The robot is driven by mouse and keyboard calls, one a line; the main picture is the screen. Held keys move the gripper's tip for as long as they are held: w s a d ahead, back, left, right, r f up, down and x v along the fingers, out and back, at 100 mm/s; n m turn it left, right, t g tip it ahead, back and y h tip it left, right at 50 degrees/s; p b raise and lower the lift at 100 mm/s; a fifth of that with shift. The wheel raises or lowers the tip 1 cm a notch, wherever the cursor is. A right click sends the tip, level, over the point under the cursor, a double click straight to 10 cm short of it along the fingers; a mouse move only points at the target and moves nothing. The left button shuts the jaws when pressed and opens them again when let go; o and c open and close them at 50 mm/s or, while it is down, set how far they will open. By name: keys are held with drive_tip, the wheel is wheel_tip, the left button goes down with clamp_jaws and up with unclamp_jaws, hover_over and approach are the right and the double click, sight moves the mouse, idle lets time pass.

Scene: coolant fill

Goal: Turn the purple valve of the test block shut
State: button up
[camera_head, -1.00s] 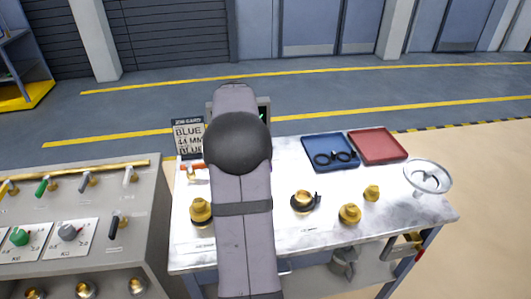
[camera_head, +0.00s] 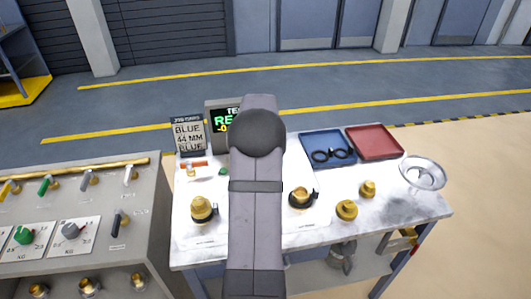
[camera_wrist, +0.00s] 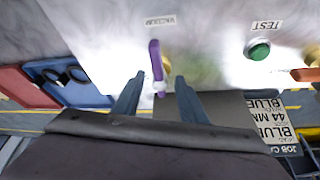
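In the wrist view the purple valve (camera_wrist: 156,62) shows as a narrow purple lever beside a brass body, near the printed word VACUUM. Its lever runs nearly along the view's vertical. My gripper (camera_wrist: 159,77) is open, with one dark finger on each side of the lever's near end. I cannot tell whether a finger touches it. In the head view my arm hides both the purple valve and my gripper. The test block's screen (camera_head: 226,120) shows partly behind my arm, with green text.
A green button (camera_wrist: 259,50) marked TEST and a job card (camera_wrist: 268,118) are to the right in the wrist view. A valve panel stands left.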

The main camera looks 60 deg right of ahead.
drive_tip(key=shift+x, duration=0.8)
clamp_jaws()
